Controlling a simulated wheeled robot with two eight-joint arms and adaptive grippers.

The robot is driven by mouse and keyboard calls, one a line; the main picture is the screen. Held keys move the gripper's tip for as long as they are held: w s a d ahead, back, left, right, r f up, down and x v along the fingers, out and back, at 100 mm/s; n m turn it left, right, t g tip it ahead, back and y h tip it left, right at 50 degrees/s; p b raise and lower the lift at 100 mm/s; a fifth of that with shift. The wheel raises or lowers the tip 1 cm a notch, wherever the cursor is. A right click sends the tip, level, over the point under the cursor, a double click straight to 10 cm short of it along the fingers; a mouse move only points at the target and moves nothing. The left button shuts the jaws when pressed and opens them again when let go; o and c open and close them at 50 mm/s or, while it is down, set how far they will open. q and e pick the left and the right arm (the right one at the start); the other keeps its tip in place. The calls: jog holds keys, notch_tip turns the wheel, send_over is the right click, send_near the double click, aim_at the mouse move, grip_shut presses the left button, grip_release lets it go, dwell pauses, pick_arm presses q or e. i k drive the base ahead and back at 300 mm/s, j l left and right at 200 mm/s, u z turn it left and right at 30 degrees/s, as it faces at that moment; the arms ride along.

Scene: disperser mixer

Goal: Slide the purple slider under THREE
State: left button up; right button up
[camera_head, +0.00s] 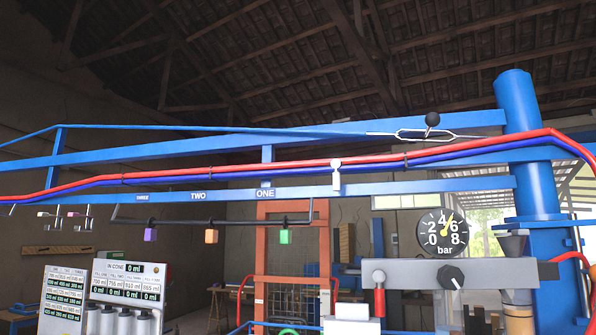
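The purple slider (150,235) hangs from a thin dark horizontal rod (185,222). It is the leftmost of three sliders on the rod, near the rod's left end. An orange slider (211,236) hangs in the middle and a green slider (285,236) at the right. The label THREE (142,197) is on the blue beam above, with the purple slider below it and slightly to its right. The labels TWO (198,196) and ONE (265,193) follow to the right. Neither of my grippers shows in the head view.
A blue column (519,150) stands at the right, with red and blue hoses along the beam. A pressure gauge (442,232) sits above a grey panel (500,272) with a black knob. White panels with number displays (127,281) stand at lower left. Small unclear pieces hang at far left.

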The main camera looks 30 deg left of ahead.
aim_at(150, 235)
jog(key=l+u, duration=0.1)
jog(key=u, duration=0.4)
jog(key=l+u, duration=0.1)
jog(key=u, duration=0.85)
jog(key=k+l+u, duration=0.1)
jog(key=u, duration=0.4)
